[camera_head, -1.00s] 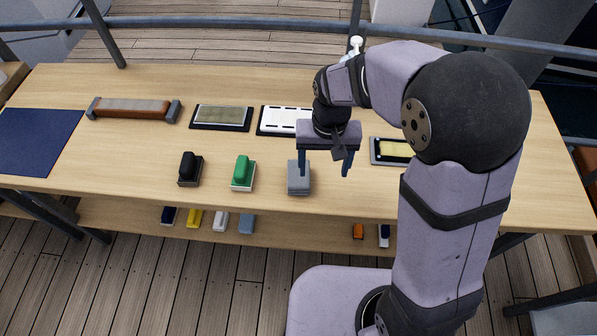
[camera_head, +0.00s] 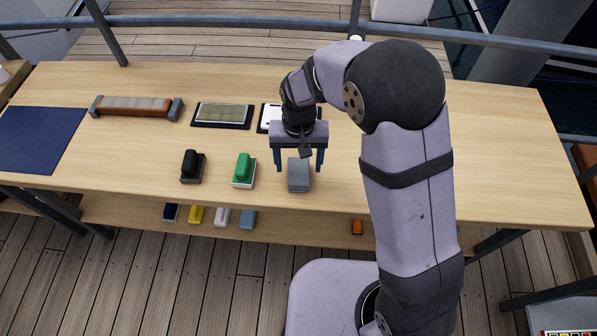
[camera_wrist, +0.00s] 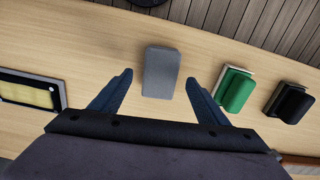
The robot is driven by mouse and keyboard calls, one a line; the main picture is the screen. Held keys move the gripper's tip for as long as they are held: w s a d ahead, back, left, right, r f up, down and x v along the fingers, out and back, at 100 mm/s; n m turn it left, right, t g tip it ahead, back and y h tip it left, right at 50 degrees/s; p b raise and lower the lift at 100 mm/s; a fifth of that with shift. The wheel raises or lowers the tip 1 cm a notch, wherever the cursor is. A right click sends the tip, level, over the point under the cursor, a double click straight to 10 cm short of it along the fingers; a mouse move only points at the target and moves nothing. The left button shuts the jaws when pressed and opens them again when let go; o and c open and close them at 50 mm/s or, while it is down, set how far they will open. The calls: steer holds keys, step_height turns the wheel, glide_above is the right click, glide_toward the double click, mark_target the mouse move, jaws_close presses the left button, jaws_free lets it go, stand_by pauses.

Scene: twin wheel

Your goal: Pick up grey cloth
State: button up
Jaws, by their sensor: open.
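The grey cloth (camera_head: 298,175) is a small folded grey block lying on the wooden table near its front edge. It also shows in the wrist view (camera_wrist: 161,72), beyond and between the fingertips. My gripper (camera_head: 299,168) is open and empty, with its two blue fingers pointing down on either side of the cloth's line. In the wrist view my gripper (camera_wrist: 160,80) spans wider than the cloth, and neither finger touches it. I cannot tell the exact height of the fingertips above the table.
A green-handled block (camera_head: 244,170) and a black-handled block (camera_head: 192,166) stand left of the cloth. A framed panel (camera_head: 221,115) and a roller-like bar (camera_head: 136,108) lie behind, with a dark blue mat (camera_head: 40,139) far left. A lower shelf (camera_head: 130,212) holds several small items.

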mark_target(298, 170)
steer(key=shift+f+p, duration=0.75)
steer(key=shift+f, duration=1.45)
steer(key=c, duration=1.1)
